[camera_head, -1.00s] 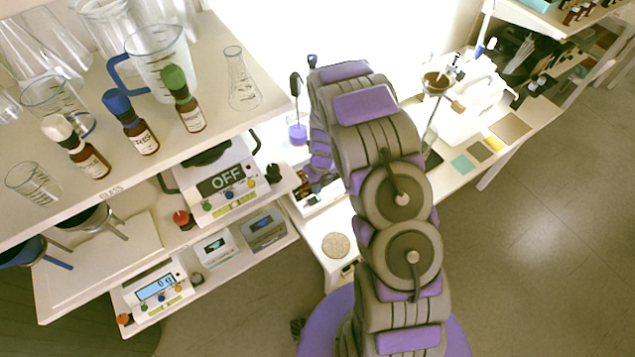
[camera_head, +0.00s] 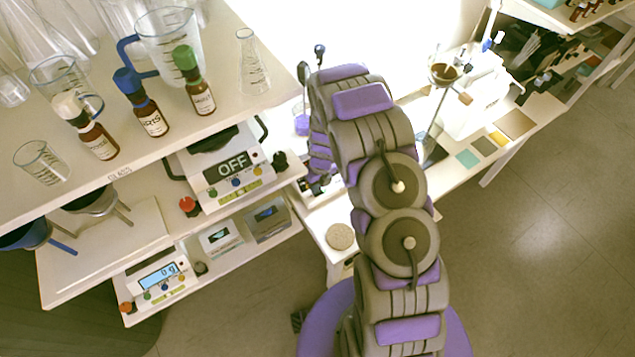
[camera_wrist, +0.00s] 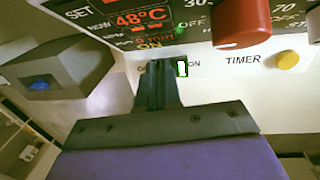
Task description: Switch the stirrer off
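In the wrist view, the stirrer's front panel (camera_wrist: 205,63) fills the top, with a lit red display (camera_wrist: 143,17) reading 48°C, a red knob (camera_wrist: 240,22) and a yellow TIMER button (camera_wrist: 288,60). A small switch (camera_wrist: 182,67) shows lit green beside the label ON. My gripper (camera_wrist: 157,66) has its dark fingers together, with their tips at the panel just left of the green part, partly covering the OFF side. I cannot tell whether they touch the switch. In the head view, my arm hides my gripper and most of the stirrer (camera_head: 322,190).
A shelf (camera_head: 120,185) on the left holds bottles and glassware; below are a device (camera_head: 226,172) displaying OFF and several balances. In the wrist view, a grey box with a blue knob (camera_wrist: 42,83) stands at left. A funnel stand (camera_head: 437,118) is right of my arm. The right-hand floor is clear.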

